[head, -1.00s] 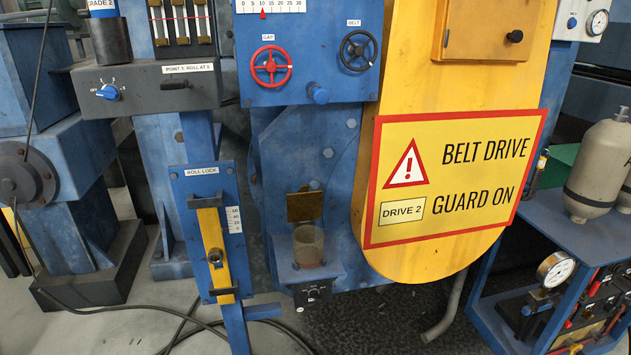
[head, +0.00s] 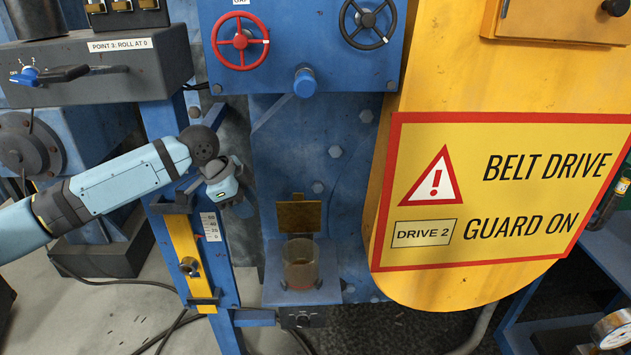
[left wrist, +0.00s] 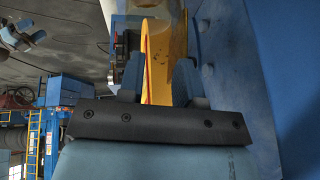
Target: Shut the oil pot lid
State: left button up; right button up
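The oil pot (head: 301,265) is a clear, brownish cup on a small blue shelf low on the blue machine front. Its lid (head: 298,216) is a dark brass-coloured flap standing upright behind the cup, so the pot is open. My left gripper (head: 243,198) is to the left of the lid, at about its height and apart from it; its fingers are small and partly hidden in the head view. In the left wrist view the two fingers (left wrist: 158,78) stand apart with nothing between them. My right gripper is in neither view.
The roll lock post (head: 187,250) with its yellow bar stands just left of the pot, beneath my left arm. The yellow belt guard (head: 475,290) bulges out on the right. Red (head: 240,41) and black (head: 367,22) handwheels and a blue knob (head: 304,82) are above.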

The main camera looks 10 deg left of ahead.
aim_at(298, 194)
pick_arm(q)
jog(key=w+d+p, duration=0.1)
jog(key=w+d, duration=0.1)
jog(key=d, duration=0.1)
jog(key=w+d+p, duration=0.1)
jog(key=w+d, duration=0.1)
jog(key=d, duration=0.1)
jog(key=w+d+p, duration=0.1)
jog(key=w+d, duration=0.1)
jog(key=d, duration=0.2)
jog(key=shift+w+r, duration=0.15)
jog(key=shift+w, duration=0.25)
jog(key=shift+w+d+f, duration=0.1)
jog(key=shift+f, duration=0.45)
grip_shut()
